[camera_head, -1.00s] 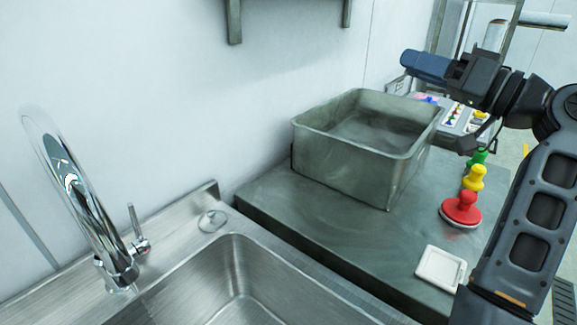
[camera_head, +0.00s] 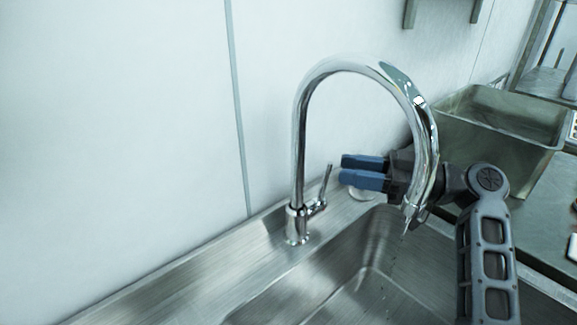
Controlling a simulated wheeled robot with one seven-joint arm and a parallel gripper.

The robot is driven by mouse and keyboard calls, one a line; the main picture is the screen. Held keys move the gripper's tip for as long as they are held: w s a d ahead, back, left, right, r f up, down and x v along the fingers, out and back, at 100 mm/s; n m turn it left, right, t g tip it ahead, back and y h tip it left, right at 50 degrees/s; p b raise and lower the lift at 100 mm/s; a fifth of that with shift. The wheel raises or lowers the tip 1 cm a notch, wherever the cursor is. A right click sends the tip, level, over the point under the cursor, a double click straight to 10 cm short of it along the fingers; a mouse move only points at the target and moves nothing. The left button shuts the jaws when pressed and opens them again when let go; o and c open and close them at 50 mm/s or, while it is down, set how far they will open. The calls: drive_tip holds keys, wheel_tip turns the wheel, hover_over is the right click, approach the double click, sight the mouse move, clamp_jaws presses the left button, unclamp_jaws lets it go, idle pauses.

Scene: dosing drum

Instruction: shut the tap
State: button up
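The chrome tap (camera_head: 299,140) has a tall gooseneck and stands at the back edge of the steel sink (camera_head: 365,262). Its thin lever handle (camera_head: 326,187) sits on the right side of the base and points up, tilted slightly right. A few drops or a thin trickle show below the spout. My gripper (camera_head: 343,170) has blue fingertips that point left, towards the handle. The fingers are apart with a narrow gap and nothing between them. A small space shows between the fingertips and the lever. The spout partly covers the gripper's body.
A grey metal bin (camera_head: 502,122) stands on the counter (camera_head: 540,225) at the right. The white wall is close behind the tap. A round disc (camera_head: 362,193) lies on the sink's back ledge, partly behind my gripper. The ledge left of the tap is clear.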

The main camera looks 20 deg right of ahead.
sight(322, 187)
drive_tip(key=p+x, duration=0.1)
drive_tip(key=x, duration=0.5)
drive_tip(key=shift+w+a, duration=0.2)
drive_tip(key=shift+a, duration=0.05)
drive_tip(key=shift+c, duration=0.3)
clamp_jaws()
